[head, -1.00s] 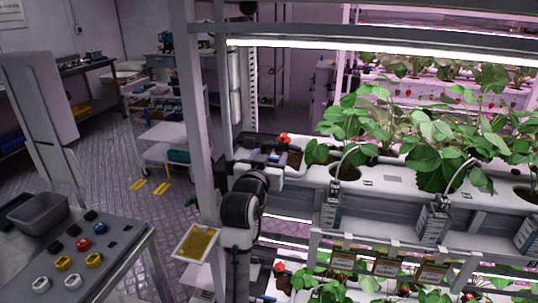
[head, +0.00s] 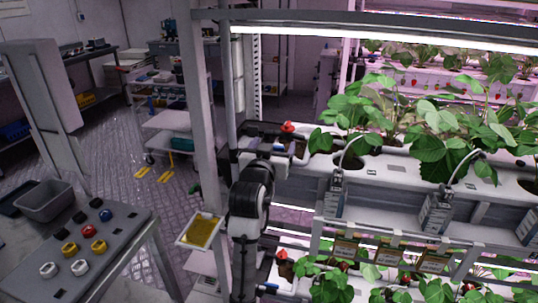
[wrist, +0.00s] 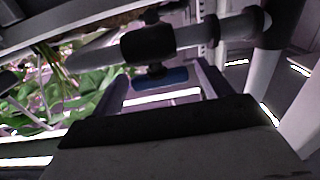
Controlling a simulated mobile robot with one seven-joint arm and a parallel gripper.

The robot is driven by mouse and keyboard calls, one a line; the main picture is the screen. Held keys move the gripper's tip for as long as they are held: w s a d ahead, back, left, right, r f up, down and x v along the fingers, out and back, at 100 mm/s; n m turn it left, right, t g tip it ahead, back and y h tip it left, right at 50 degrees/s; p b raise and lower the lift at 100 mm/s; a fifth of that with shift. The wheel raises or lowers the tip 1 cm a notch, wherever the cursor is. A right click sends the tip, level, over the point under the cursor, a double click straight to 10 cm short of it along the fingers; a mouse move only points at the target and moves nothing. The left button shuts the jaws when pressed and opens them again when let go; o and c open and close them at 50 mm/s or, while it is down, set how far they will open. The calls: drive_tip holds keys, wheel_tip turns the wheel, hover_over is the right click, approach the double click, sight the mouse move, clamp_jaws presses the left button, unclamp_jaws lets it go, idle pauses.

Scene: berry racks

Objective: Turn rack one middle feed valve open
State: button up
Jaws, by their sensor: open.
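A red-handled valve (head: 287,127) sits on the pipework at the left end of the rack's planted tier in the head view. A second red-handled valve (head: 282,255) sits on the tier below. In the wrist view a dark valve body (wrist: 148,44) is on a grey pipe, with a flat blue piece (wrist: 166,77) under it. My gripper (wrist: 160,82) is open, with a grey finger on each side of the blue piece. I cannot tell whether the fingers touch it. In the head view my gripper is hidden behind my arm and the pipework.
A rack post (head: 197,110) stands left of my arm, with a small yellow panel (head: 201,232) beside it. Strawberry plants fill the rack (head: 380,183) to the right. A table (head: 125,244) with coloured knobs and a grey bin (head: 45,203) is at lower left.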

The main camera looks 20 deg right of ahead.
drive_tip(key=b+v, duration=0.3)
drive_tip(key=v, duration=1)
drive_tip(key=shift+s, duration=0.25)
drive_tip(key=shift+a, duration=0.2)
